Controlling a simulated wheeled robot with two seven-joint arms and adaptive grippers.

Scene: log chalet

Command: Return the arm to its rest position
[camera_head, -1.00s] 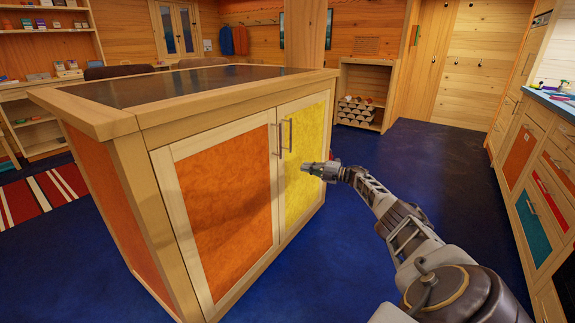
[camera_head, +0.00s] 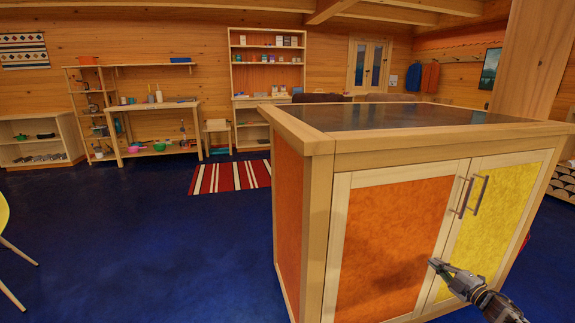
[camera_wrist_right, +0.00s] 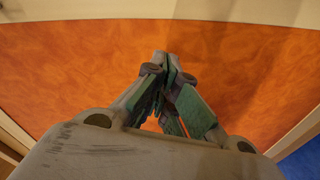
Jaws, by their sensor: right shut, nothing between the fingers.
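My right arm comes in at the lower right of the head view. Its gripper (camera_head: 434,264) is shut and empty, in front of the lower part of the cabinet doors. In the right wrist view the closed fingers (camera_wrist_right: 167,62) point at an orange door panel (camera_wrist_right: 70,75). I cannot tell the exact gap between fingertips and door. My left gripper is not in view.
The island cabinet (camera_head: 304,200) has an orange door (camera_head: 392,235), a yellow door (camera_head: 485,225) and a dark top (camera_head: 390,116). Both doors are shut. Blue floor (camera_head: 130,240) is open to the left. A striped rug (camera_head: 230,177), a workbench (camera_head: 155,106) and shelves (camera_head: 267,70) stand farther back.

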